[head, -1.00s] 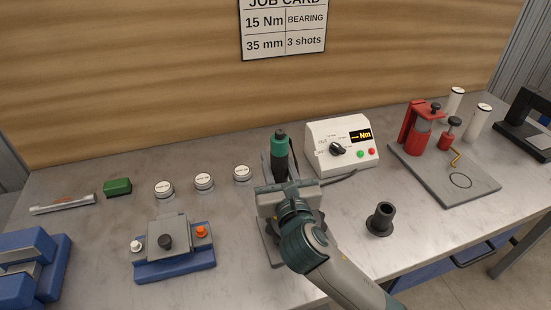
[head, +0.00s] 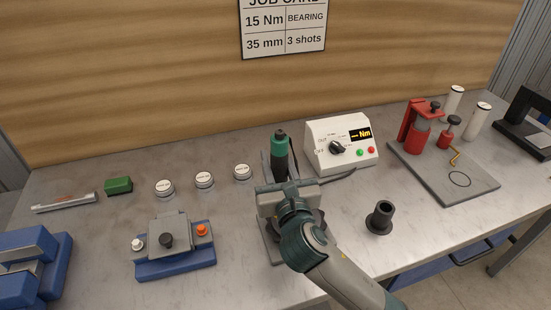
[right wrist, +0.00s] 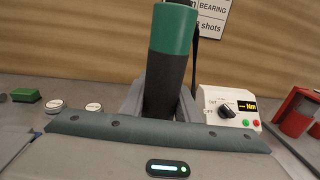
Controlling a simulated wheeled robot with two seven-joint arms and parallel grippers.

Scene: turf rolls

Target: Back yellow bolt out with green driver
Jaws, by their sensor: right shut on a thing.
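The green driver (head: 279,156) stands upright near the middle of the bench, with a green top and a dark body. My right gripper (head: 283,188) is around the driver's lower part and shut on it. The right wrist view also shows the driver (right wrist: 170,62) between my fingers. The driver's lower end is hidden behind my gripper and arm. I cannot make out a yellow bolt. My left gripper is not in view.
A white controller (head: 340,146) with a knob stands right of the driver. A blue fixture (head: 176,264) sits left, with round-capped jars (head: 204,181) behind it. A black flanged socket (head: 380,218) stands right. A red press (head: 422,128) is at the far right.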

